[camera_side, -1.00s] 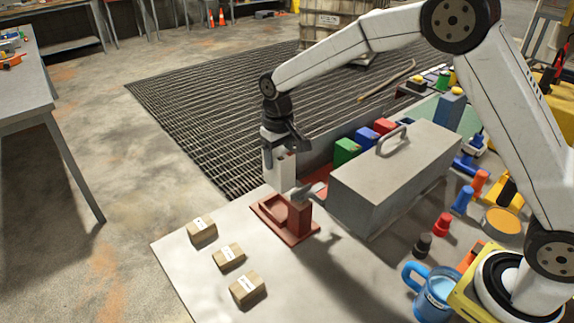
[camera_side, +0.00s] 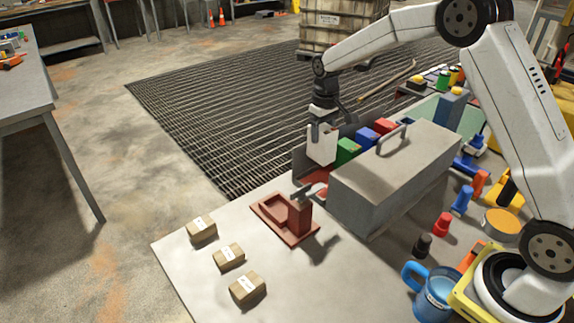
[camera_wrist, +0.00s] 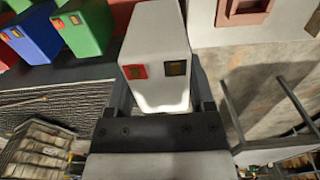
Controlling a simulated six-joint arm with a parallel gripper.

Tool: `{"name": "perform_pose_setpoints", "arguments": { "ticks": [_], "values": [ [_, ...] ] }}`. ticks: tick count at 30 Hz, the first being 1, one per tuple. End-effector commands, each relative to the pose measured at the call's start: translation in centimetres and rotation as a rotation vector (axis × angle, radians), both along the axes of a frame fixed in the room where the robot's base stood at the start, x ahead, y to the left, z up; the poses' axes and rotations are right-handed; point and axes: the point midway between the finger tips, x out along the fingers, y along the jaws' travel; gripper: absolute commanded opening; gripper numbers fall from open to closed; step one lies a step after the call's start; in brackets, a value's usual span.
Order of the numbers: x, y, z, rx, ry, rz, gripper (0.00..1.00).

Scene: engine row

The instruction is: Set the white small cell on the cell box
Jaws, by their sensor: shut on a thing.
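The white small cell (camera_side: 321,147) is held upright in my gripper (camera_side: 322,127) in the side view. The cell box (camera_side: 299,163) is a grey-walled tray with a red floor, partly hidden behind the grey toolbox. The white cell appears over its left end, beside the green cell (camera_side: 347,151). Whether the cell's lower end touches the box floor cannot be told.
Blue (camera_side: 367,138) and red (camera_side: 385,127) cells stand beyond the green one. A grey toolbox (camera_side: 390,185) with a raised handle stands close in front. A red-brown fixture (camera_side: 277,213) and several small cartons (camera_side: 229,256) are on the table's left part.

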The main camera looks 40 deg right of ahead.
Motion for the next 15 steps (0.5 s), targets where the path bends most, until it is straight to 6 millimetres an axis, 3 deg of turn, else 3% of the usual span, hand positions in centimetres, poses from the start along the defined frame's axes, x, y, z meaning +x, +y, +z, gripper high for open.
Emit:
{"name": "perform_pose_setpoints", "arguments": {
  "ticks": [5, 15],
  "values": [
    [0.0, -1.8, 0.2, 0.0, -0.005, -0.001, 0.0],
    [-0.1, -2.0, -0.7, 0.0, -0.003, 0.0, 0.0]
  ]
}}
